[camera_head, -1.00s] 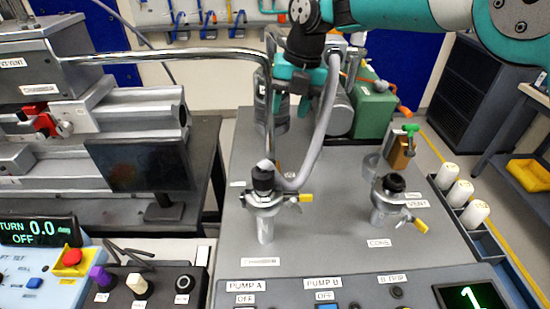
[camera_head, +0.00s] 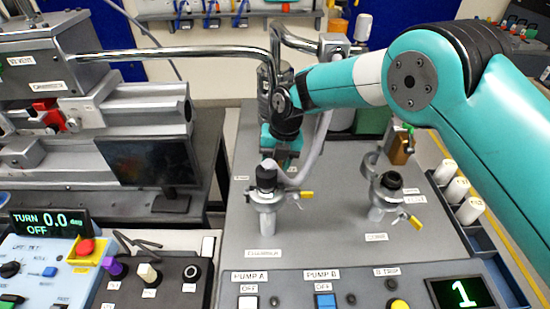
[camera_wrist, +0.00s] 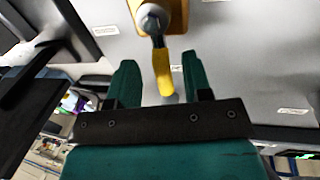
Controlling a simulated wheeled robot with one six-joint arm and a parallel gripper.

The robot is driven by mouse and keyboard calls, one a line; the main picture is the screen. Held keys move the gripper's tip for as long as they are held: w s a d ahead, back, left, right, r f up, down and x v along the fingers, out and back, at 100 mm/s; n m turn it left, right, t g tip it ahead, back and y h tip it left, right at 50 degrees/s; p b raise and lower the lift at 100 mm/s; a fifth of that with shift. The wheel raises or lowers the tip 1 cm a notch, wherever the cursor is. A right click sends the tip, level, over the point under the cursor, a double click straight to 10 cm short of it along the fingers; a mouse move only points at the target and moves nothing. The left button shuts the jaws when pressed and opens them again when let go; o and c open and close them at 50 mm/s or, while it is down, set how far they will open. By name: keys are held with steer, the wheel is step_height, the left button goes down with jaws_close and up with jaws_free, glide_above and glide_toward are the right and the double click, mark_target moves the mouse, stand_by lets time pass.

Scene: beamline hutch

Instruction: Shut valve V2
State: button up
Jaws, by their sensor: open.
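In the wrist view, a yellow lever handle (camera_wrist: 162,72) hangs from a grey round stem (camera_wrist: 152,18) on a brass-coloured body (camera_wrist: 176,16). My gripper (camera_wrist: 160,68) is open, with one green finger on each side of the lever's lower part. I see gaps on both sides and no clear contact. In the head view, my gripper (camera_head: 280,145) is low over the grey bench top, behind the left black-capped fitting (camera_head: 266,180). That view hides the lever, and I cannot read a V2 label.
The grey bench (camera_head: 330,225) carries a right black-capped fitting (camera_head: 391,183) and a brass valve with a green handle (camera_head: 402,148). A grey hose (camera_head: 312,150) and a bent metal pipe (camera_head: 210,54) run close to my gripper. A dark monitor (camera_head: 150,162) stands left.

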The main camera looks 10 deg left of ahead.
steer(key=shift+f, duration=0.3)
jaws_close()
steer(key=shift+a, duration=0.1)
